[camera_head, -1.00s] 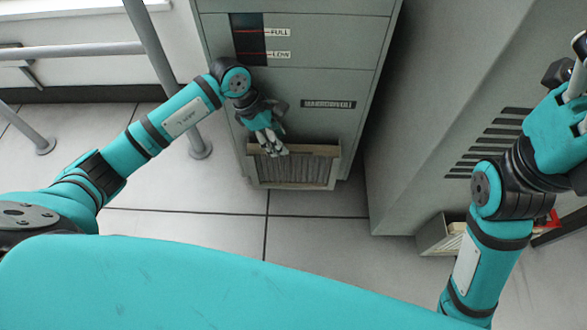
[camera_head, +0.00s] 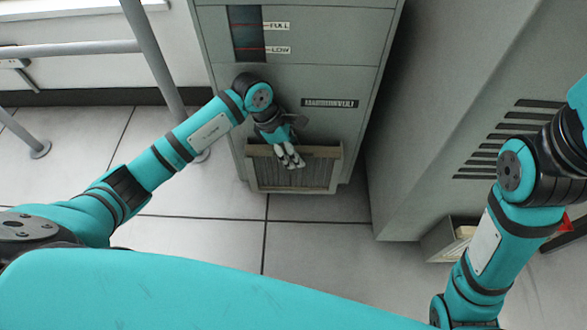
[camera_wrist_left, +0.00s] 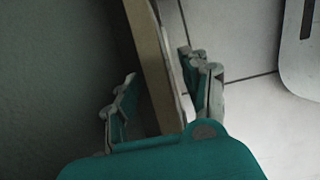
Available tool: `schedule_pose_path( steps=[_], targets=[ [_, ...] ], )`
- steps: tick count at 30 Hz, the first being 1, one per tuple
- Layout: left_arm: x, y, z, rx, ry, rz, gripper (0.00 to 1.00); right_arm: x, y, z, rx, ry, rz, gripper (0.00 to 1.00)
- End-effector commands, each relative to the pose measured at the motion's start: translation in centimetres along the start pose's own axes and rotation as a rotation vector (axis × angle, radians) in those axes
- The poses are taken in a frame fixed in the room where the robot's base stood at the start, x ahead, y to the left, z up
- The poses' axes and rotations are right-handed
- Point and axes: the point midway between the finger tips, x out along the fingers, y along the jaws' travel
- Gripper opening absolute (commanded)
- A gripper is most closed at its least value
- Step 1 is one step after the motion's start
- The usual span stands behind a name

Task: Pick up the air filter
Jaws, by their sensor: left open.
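The air filter (camera_head: 318,176), a pleated panel in a tan frame, stands upright at the foot of the grey cabinet. My left gripper (camera_head: 291,162) is open at the filter's upper edge, in front of its pleated face in the head view. In the left wrist view the tan frame edge (camera_wrist_left: 152,70) runs between the two spread fingers of the left gripper (camera_wrist_left: 158,66). Whether either finger touches it I cannot tell. My right arm is at the right edge of the head view, with its fingers out of frame.
The grey cabinet (camera_head: 310,82) with FULL and LOW marks rises behind the filter. A second grey cabinet (camera_head: 440,110) with vents stands to the right, an open box (camera_head: 440,240) at its foot. Metal rails (camera_head: 150,50) are at left. The tiled floor in front is clear.

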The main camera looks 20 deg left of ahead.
Motion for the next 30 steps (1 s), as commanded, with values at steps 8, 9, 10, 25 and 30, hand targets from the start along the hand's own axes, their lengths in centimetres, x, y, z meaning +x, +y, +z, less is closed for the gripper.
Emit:
schedule_pose_path(
  steps=[8, 9, 10, 25, 30],
  targets=[
    [0.30, 0.02, -0.14, 0.000, 0.000, 0.000, 0.46, -0.13, -0.04, -0.01, 0.000, -0.001, -0.001, 0.62],
    [0.35, 0.02, -0.15, 0.000, 0.000, 0.000, 0.46, -0.15, -0.05, 0.01, 0.000, -0.003, -0.001, 0.62],
    [0.39, 0.02, -0.16, 0.001, 0.000, 0.000, 0.46, -0.16, -0.05, 0.02, 0.000, -0.003, -0.001, 0.62],
    [0.44, 0.01, -0.19, 0.000, 0.000, 0.000, 0.24, 0.28, -0.10, -0.26, -0.001, 0.013, -0.006, 0.62],
    [0.44, 0.01, -0.20, 0.000, 0.000, 0.000, 0.02, 0.25, -0.09, -0.26, -0.001, 0.013, -0.005, 0.62]
  ],
)
